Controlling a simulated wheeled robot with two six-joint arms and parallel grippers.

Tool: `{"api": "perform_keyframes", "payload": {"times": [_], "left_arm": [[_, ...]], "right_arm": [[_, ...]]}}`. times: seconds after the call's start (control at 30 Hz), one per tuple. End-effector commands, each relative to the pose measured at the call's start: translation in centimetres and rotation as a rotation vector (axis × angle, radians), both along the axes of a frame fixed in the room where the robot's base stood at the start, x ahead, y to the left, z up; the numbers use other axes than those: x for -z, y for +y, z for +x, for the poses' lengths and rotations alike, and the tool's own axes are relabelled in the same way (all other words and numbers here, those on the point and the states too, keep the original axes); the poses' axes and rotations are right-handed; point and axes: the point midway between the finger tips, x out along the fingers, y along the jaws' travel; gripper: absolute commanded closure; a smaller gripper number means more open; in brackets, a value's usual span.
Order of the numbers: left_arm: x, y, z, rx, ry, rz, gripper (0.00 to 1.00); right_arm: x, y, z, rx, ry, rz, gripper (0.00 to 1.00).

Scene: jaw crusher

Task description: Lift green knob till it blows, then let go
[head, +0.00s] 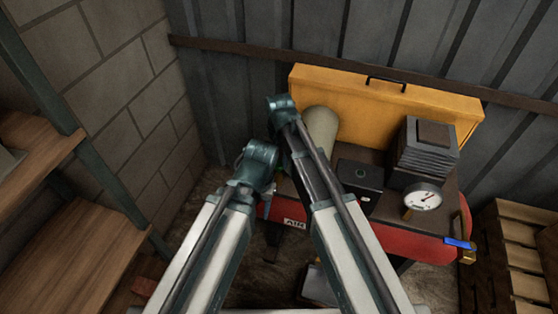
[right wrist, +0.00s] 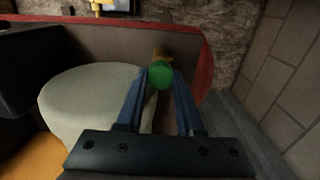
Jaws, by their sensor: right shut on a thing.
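In the right wrist view the green knob (right wrist: 160,78) is a round green cap on a short brass-coloured stem. It sits by the end of the red tank. My right gripper (right wrist: 161,72) has its two blue fingers closed on either side of the knob. In the head view the red tank (head: 400,237) carries an AIR label, and a round white gauge (head: 423,197) stands above its right part. My arms cover the tank's left end there, so the knob cannot be made out clearly. My left gripper is hidden; only its arm shows.
A pale cylinder (head: 322,124), a black box (head: 359,182) and a finned grey block (head: 428,150) stand on top of the tank. A yellow panel (head: 390,105) is behind. A blue-handled valve (head: 457,243) is at the right end. Wooden shelves stand left, wooden crates right.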

Motion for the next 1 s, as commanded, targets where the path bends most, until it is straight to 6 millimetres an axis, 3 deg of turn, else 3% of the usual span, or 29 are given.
{"api": "perform_keyframes", "payload": {"times": [0.13, 0.17, 0.3, 0.33, 0.77, 1.0], "left_arm": [[0.1, 0.0, 0.0, 0.000, 0.000, 0.000, 0.45], [0.1, 0.0, 0.0, 0.000, 0.000, 0.000, 0.45], [0.1, 0.0, 0.0, 0.000, 0.000, 0.000, 0.45], [0.1, 0.0, 0.0, 0.000, 0.000, 0.000, 0.45], [-0.4, 0.0, 0.0, 0.000, 0.000, 0.000, 0.45], [-2.5, 0.0, 0.0, 0.000, 0.000, 0.000, 0.45]], "right_arm": [[0.1, 0.0, 0.0, 0.000, 0.000, 0.000, 1.00], [0.1, 0.0, 0.0, 0.000, 0.000, 0.000, 0.60], [0.1, 0.0, 0.0, 0.000, 0.000, 0.000, 0.35], [0.1, 0.0, 0.0, 0.000, 0.000, 0.000, 0.32], [-0.4, 0.0, 0.0, 0.000, 0.000, 0.000, 0.32], [-2.5, 0.0, 0.0, 0.000, 0.000, 0.000, 0.32]]}}
